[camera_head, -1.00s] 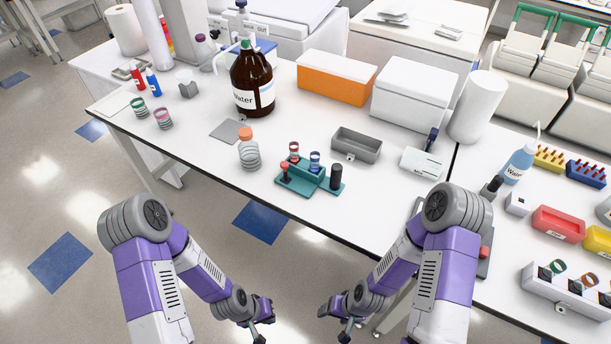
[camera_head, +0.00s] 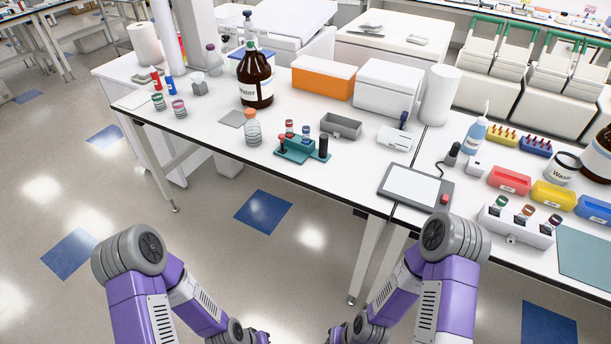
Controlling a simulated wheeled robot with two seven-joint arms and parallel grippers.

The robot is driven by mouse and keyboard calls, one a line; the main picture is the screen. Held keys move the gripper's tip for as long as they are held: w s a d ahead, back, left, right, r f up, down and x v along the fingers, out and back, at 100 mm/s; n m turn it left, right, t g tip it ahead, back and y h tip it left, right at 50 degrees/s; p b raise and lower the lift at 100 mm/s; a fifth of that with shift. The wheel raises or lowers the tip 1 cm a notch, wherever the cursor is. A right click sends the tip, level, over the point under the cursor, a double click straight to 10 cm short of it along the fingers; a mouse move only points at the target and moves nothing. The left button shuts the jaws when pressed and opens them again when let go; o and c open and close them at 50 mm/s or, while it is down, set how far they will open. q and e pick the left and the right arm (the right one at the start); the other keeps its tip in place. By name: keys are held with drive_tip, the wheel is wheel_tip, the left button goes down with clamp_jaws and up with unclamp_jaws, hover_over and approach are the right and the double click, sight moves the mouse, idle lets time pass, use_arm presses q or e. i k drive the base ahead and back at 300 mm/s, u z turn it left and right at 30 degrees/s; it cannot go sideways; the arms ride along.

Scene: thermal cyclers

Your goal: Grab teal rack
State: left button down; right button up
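The teal rack (camera_head: 295,153) stands near the front edge of the white bench, left of its middle. It holds small tubes with red and blue marked caps and has a black post at its right end. My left gripper (camera_head: 245,335) and my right gripper (camera_head: 338,336) are low at the bottom edge of the head view, well in front of the bench and apart from the rack. Both are mostly cut off by the frame, so their fingers cannot be made out.
An orange-capped bottle (camera_head: 252,128) stands left of the rack. A grey tray (camera_head: 341,126) is behind it to the right. A brown water bottle (camera_head: 254,78) stands further back. A flat device (camera_head: 415,186) lies on the right. Floor is open before the bench.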

sight(298, 151)
drive_tip(key=z, duration=1.3)
drive_tip(key=k, duration=0.1)
drive_tip(key=u, duration=2.25)
drive_tip(key=i, duration=0.7)
drive_tip(key=z, duration=0.25)
